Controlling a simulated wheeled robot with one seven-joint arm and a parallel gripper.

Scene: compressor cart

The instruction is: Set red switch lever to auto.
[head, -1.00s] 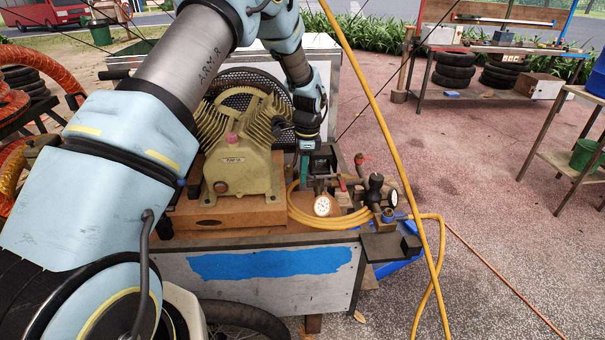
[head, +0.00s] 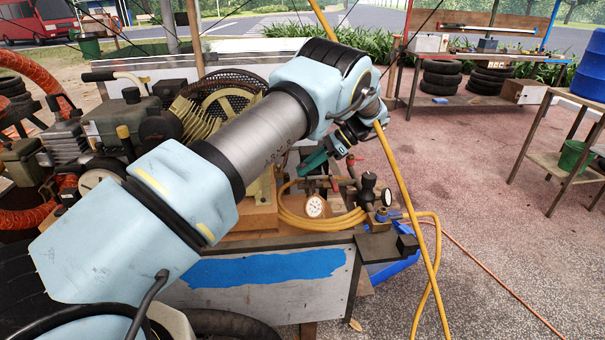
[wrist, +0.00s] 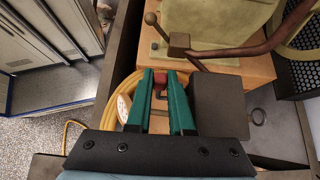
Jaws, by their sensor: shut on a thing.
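My gripper (wrist: 161,76) has green fingers, and in the wrist view they are closed around a small red piece, the red switch lever (wrist: 160,79). A dark box (wrist: 222,105) is just right of the fingers there. In the head view my gripper (head: 309,166) is above the front right of the cart, tilted, with its fingertips pointing down and left. The lever's tip cannot be made out there, and my arm covers part of the compressor. No auto marking can be read.
A white gauge (head: 315,206) and a coiled yellow hose (head: 345,219) lie close by on the cart. The compressor block (wrist: 222,28) is beyond the fingers in the wrist view.

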